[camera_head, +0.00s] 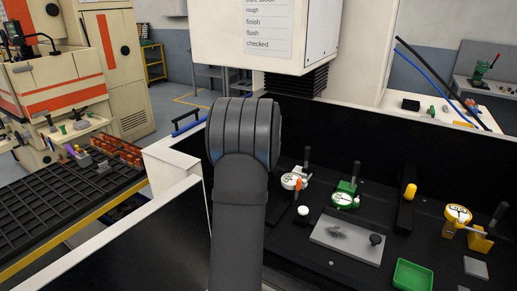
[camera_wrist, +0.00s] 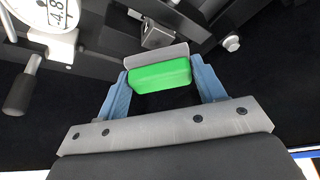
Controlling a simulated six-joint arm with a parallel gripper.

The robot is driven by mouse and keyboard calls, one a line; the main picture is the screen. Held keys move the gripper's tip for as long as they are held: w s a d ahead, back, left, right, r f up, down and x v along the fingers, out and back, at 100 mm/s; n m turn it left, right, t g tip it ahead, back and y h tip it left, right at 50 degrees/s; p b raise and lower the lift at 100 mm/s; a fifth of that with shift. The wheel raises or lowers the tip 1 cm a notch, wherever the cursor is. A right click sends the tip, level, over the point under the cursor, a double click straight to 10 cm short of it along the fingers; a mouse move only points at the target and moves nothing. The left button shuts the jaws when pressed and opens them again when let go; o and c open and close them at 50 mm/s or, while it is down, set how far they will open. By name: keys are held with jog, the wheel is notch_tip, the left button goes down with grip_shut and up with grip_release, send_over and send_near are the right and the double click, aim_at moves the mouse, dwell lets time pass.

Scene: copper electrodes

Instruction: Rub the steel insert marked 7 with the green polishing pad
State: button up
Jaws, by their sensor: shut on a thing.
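In the wrist view my gripper (camera_wrist: 160,74) is shut on the green polishing pad (camera_wrist: 160,77), a bright green block with a grey plate-like backing along its far edge. The pad lies crosswise between the two blue fingers. A small grey metal block (camera_wrist: 157,36) is just beyond the pad; I cannot tell whether they touch. No number 7 is legible in either view, so I cannot tell which piece is the steel insert marked 7. In the head view my arm hides the gripper and the pad.
In the head view, a grey plate (camera_head: 330,243) with a black knob lies on the dark bed. Dial gauges (camera_head: 344,200) stand behind it and at the right. A green tray (camera_head: 412,275) is at the front. A dial (camera_wrist: 49,12) is at the wrist view's upper left.

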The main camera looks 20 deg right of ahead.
jog(key=shift+f, duration=0.65)
jog(key=shift+s+a+f, duration=0.1)
jog(key=shift+a+f, duration=0.05)
jog(key=shift+f, duration=0.2)
jog(key=shift+s+a, duration=0.65)
jog(key=shift+s, duration=0.05)
jog(key=shift+c, duration=0.4)
jog(key=shift+w+d, duration=0.85)
jog(key=shift+w, duration=0.05)
jog(key=shift+s+a, duration=0.9)
jog(key=shift+s, duration=0.05)
jog(key=shift+w+d, duration=0.8)
jog(key=shift+s+a, duration=0.1)
jog(key=shift+a, duration=0.05)
jog(key=shift+s+a, duration=0.55)
jog(key=shift+s, duration=0.05)
jog(key=shift+f, duration=0.1)
jog(key=shift+w+d, duration=0.65)
jog(key=shift+w, duration=0.05)
jog(key=shift+s+a, duration=0.75)
jog(key=shift+s, duration=0.05)
jog(key=shift+w+d, duration=0.9)
jog(key=shift+r, duration=4.25)
